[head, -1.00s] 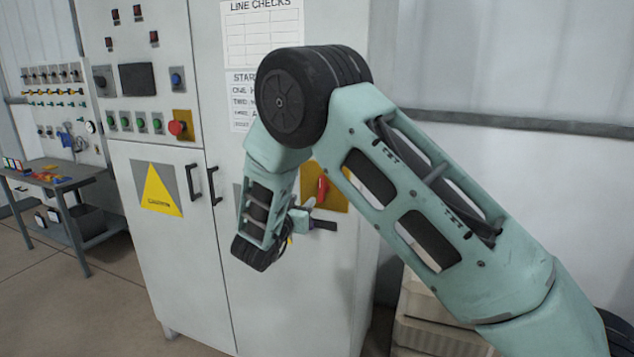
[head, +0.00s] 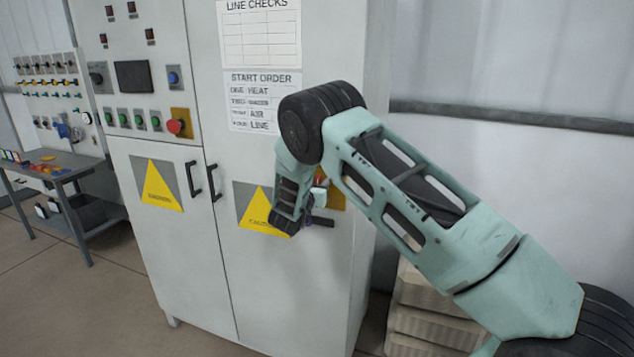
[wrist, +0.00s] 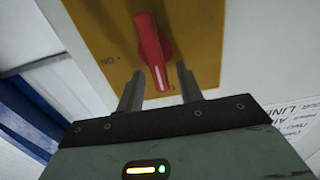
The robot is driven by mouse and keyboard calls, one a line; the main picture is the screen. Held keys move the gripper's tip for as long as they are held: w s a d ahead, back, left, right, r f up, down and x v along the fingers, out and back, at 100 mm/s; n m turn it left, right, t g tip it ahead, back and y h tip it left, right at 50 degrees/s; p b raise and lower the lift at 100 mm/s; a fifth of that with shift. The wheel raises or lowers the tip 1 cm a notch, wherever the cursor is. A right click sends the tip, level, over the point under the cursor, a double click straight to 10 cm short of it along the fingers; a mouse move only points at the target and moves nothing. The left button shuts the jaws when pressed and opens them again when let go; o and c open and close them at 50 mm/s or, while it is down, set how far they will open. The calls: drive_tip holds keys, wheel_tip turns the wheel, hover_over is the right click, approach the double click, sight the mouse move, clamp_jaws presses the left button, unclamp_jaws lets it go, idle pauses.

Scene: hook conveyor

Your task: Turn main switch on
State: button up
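The main switch is a red rotary handle (wrist: 152,52) with a white line, on a yellow plate (wrist: 195,30) marked "ON" at its left in the wrist view. The handle's white-lined end points down toward my gripper. My gripper (wrist: 158,82) is open, with one finger on each side of that end. The right finger is very close to the handle; I cannot tell whether it touches. In the head view my gripper (head: 320,218) is at the cabinet's right door, and my arm hides most of the switch and its yellow plate (head: 338,197).
The grey cabinet (head: 275,300) has black door handles (head: 213,183) and a control panel with a red emergency button (head: 175,126) at left. Pale stacked crates (head: 430,325) stand at its right. A workbench (head: 65,170) is at far left, with open floor before it.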

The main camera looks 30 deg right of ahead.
clamp_jaws()
drive_tip(key=shift+f+m+b, duration=0.2)
drive_tip(key=shift+m+b, duration=0.1)
drive_tip(key=shift+b, duration=0.4)
drive_tip(key=m+b, duration=0.5)
drive_tip(key=b, duration=0.6)
drive_tip(key=s+d+f+m+b, duration=0.1)
drive_tip(key=m+b, duration=0.5)
drive_tip(key=b, duration=0.5)
drive_tip(key=s+f+m+b, duration=0.1)
drive_tip(key=m+b, duration=0.5)
drive_tip(key=b, duration=0.4)
drive_tip(key=shift+d+f+b, duration=0.2)
drive_tip(key=shift+d+b, duration=0.05)
drive_tip(key=shift+b, duration=0.15)
drive_tip(key=shift+m, duration=0.3)
